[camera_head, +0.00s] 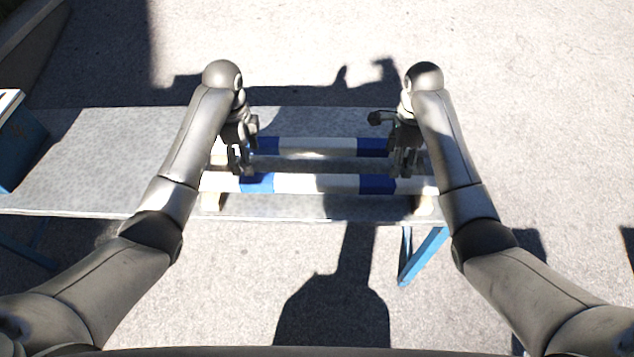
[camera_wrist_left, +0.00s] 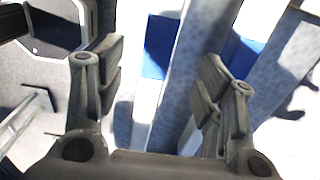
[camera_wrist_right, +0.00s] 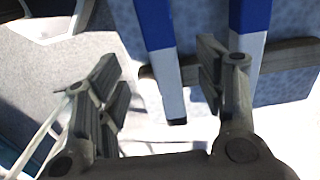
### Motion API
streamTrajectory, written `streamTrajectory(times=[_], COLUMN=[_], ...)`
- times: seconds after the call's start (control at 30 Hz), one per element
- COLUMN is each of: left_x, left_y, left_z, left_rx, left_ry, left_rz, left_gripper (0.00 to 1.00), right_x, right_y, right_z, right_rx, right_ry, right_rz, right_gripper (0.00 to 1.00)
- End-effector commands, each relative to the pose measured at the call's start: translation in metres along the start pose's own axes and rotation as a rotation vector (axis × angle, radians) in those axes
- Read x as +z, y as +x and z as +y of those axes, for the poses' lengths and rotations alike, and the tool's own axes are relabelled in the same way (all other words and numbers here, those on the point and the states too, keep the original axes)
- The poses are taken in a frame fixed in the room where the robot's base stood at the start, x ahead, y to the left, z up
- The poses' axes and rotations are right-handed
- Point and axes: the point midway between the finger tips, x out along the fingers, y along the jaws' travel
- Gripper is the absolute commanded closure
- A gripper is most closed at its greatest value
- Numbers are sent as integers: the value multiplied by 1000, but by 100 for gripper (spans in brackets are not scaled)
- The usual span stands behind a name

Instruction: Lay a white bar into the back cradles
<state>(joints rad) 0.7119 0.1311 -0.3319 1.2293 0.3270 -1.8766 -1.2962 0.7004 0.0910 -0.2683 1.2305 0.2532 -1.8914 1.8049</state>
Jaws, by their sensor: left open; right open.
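A white bar with blue bands (camera_head: 315,184) lies across the front of the table. A second such bar (camera_head: 310,146) lies parallel behind it. Light wooden supports (camera_head: 211,201) show under the front bar's ends; the back supports are mostly hidden by my arms. My left gripper (camera_head: 240,163) is open over the bars near the left blue bands. In the left wrist view the front bar (camera_wrist_left: 157,60) runs between its fingers. My right gripper (camera_head: 404,163) is open near the right blue bands. In the right wrist view the front bar (camera_wrist_right: 157,35) runs between its fingers, with no visible grip.
The grey table (camera_head: 90,165) is bare to the left of the bars. A blue table leg (camera_head: 422,256) slants below its front edge. A blue object with a pale top (camera_head: 18,140) stands at the far left. Strong shadows fall on the ground.

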Motion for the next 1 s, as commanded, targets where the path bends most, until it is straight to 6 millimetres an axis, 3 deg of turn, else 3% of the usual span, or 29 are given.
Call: streamTrajectory(times=[0.17, 0.6, 0.8, 1.0], left_x=[0, 0, 0, 0], left_y=[13, 87, 105, 108], left_z=[1, 1, 0, 0], left_rx=[3, 2, 0, 0], left_ry=[-2, -3, -2, -2], left_rz=[0, 1, 1, 0], left_gripper=[38, 38, 38, 38], right_x=[0, 0, 0, 0], right_y=[13, 87, 105, 108], right_z=[1, 1, 0, 0], right_rx=[2, 2, 0, -1], right_ry=[-1, -2, -1, -2], right_rz=[0, 1, 0, -1], right_gripper=[38, 38, 38, 38])
